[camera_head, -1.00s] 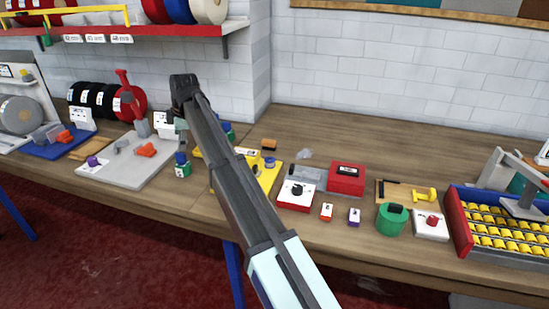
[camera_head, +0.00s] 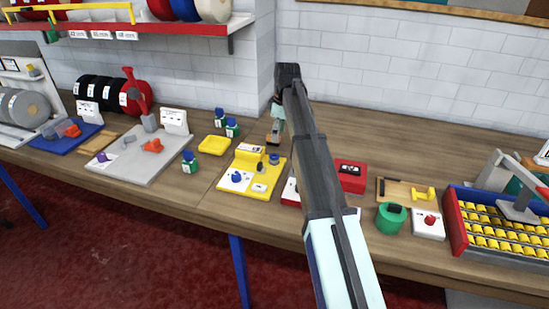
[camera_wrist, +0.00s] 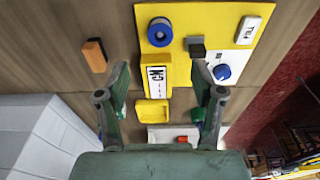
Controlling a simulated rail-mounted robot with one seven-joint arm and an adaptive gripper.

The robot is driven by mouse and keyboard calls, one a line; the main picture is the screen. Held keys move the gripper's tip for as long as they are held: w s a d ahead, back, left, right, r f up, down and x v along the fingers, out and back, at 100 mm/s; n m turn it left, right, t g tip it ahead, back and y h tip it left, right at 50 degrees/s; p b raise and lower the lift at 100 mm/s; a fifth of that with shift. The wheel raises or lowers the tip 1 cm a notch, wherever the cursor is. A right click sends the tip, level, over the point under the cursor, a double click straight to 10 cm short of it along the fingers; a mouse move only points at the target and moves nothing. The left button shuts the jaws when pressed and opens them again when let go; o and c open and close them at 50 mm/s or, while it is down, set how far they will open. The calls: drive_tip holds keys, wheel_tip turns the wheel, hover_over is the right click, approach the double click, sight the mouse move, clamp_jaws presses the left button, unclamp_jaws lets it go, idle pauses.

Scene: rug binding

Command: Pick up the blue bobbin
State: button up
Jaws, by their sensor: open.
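The blue bobbin (camera_head: 273,159) sits at the back right of a yellow board (camera_head: 236,194). In the head view my arm passes just right of the bobbin. The gripper's height above the board is hard to judge.
A blue knob (camera_wrist: 222,71) and a dark block (camera_wrist: 197,48) stand near the bobbin on the board. A yellow tray (camera_head: 213,145) and blue-capped green bottles (camera_head: 190,162) stand to the left. An orange-and-black block (camera_wrist: 95,55) lies behind. A red box (camera_head: 351,176) is to the right.

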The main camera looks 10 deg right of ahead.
sight(274, 157)
drive_tip(key=f+p, duration=0.1)
drive_tip(key=f, duration=0.2)
drive_tip(key=a+f+p, duration=0.1)
drive_tip(key=f, duration=0.3)
drive_tip(key=f+p, duration=0.1)
drive_tip(key=f, duration=0.3)
drive_tip(key=shift+w+a+f, duration=0.15)
drive_tip(key=shift+w+f, duration=0.1)
drive_tip(key=c, duration=1)
